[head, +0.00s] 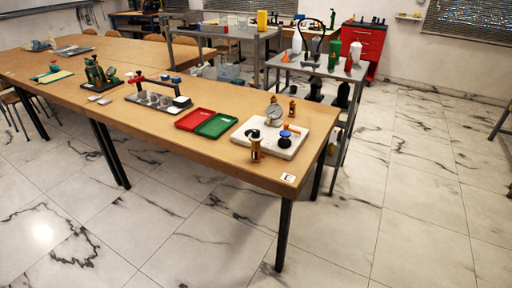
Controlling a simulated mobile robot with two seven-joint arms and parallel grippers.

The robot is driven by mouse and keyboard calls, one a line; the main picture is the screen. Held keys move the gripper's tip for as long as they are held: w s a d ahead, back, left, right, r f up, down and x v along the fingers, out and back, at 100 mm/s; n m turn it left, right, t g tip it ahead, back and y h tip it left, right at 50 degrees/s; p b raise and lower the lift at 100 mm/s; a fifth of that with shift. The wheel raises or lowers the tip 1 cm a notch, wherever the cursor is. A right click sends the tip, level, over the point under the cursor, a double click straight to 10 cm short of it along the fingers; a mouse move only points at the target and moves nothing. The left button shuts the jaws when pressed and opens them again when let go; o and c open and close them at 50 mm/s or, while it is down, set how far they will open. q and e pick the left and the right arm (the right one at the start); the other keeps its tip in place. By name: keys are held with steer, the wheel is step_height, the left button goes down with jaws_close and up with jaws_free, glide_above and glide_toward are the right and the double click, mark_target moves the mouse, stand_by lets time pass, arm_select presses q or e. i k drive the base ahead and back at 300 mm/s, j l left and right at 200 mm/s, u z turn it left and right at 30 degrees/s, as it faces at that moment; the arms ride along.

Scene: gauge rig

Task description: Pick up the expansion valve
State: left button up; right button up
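The gauge rig is a white board (270,137) on the near right end of the long wooden table. A brass fitting with a dark top (255,149) stands upright at the board's front left edge. A smaller brass-orange fitting (292,108) stands near the board's back edge. Either may be the expansion valve; I cannot tell which at this size. Neither of my grippers is in view.
A red tray (194,119) and a green tray (216,125) lie left of the board. A holder with cups (158,99) and a green device (97,74) stand farther left. A grey metal bench (330,66) stands behind. The marble floor before the table is clear.

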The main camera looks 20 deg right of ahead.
mark_target(256, 157)
steer(key=z, duration=0.35)
steer(key=i+j+z, duration=0.2)
steer(key=z, duration=0.2)
steer(key=i+j+z, duration=0.15)
steer(key=j+z, duration=0.3)
steer(key=i+j+z, duration=0.15)
steer(key=j, duration=0.25)
steer(key=i+j+z, duration=0.15)
steer(key=j, duration=0.25)
steer(key=i+j, duration=0.1)
steer(key=j, duration=0.8)
steer(key=i+z, duration=0.05)
